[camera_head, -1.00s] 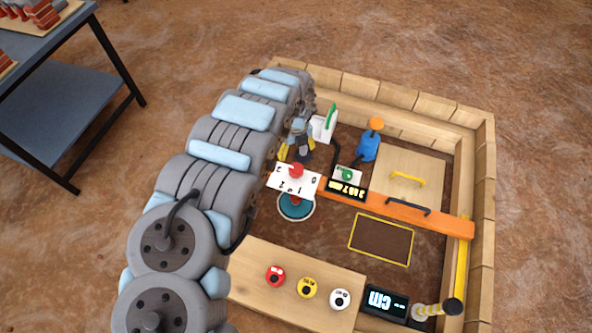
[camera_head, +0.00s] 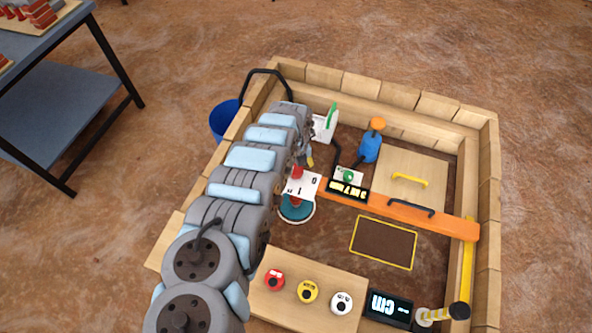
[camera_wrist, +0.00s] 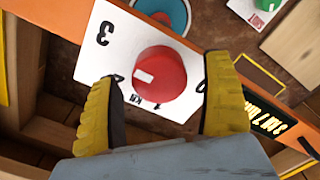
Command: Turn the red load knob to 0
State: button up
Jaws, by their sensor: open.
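The red load knob (camera_wrist: 160,72) sits on a white dial card (camera_wrist: 98,58) in the wrist view. A white mark on the knob points toward the picture's left. The card shows a 3 and upside-down kN lettering; other digits are partly hidden by the fingers. My gripper (camera_wrist: 162,68) is open, its two yellow fingers on either side of the knob, with a gap visible at each side. Whether they are level with the knob in depth I cannot tell. In the head view the knob (camera_head: 297,172) shows beside my arm, which covers the card's left part.
An orange beam (camera_head: 400,211) carries a lit display (camera_head: 348,190), hard to read. A blue object with an orange top (camera_head: 370,145) and a green button (camera_head: 349,176) stand close by. Red, yellow and white knobs (camera_head: 308,291) line the front board. A wooden wall (camera_head: 400,95) encloses the area.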

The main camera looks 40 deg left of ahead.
jog(key=shift+f, duration=0.5)
jog(key=c, duration=1.2)
